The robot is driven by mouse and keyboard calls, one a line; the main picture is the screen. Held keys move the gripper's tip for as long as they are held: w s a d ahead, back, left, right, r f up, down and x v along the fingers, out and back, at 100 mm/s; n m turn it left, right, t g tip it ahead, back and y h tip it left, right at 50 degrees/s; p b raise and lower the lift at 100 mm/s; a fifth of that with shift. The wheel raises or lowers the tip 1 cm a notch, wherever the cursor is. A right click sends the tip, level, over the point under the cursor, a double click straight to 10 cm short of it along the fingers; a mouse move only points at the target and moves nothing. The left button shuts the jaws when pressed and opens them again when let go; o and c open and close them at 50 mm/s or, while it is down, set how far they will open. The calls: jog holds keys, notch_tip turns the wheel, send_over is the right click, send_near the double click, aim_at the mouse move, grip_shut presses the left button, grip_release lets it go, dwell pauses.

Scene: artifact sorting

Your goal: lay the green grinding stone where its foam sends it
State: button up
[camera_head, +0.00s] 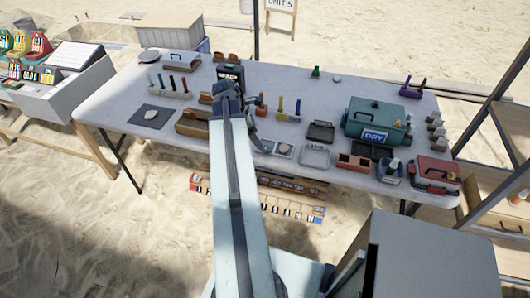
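I cannot make out a green grinding stone for certain. A small green object (316,72) stands near the table's back edge, too small to identify. A pale stone (150,115) lies on a dark grey mat (163,122) at the table's left; whether the mat is foam I cannot tell.
The white table (280,84) is crowded. A green case labelled DRY (377,118), a red toolbox (437,170), brown boxes (354,162) and dark trays (320,131) stand to the right. A peg rack (170,92) stands left. The back middle is mostly clear.

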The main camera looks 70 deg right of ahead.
aim_at(265, 148)
jog(key=shift+b+x, duration=1.05)
jog(key=shift+x, duration=0.1)
jog(key=b+x, duration=0.5)
jog(key=x, duration=0.1)
jog(key=shift+s+r, duration=0.1)
jog(key=shift+s, duration=0.05)
jog(key=shift+r, duration=0.2)
grip_shut()
jog(key=r+p, duration=0.4)
jog(key=shift+w+a, duration=0.15)
jog(key=shift+w, duration=0.05)
jog(key=w+a+p, duration=0.1)
jog(key=w+a, duration=0.9)
jog(key=w, duration=0.2)
notch_tip(265, 148, up, 6)
jog(key=p, duration=0.5)
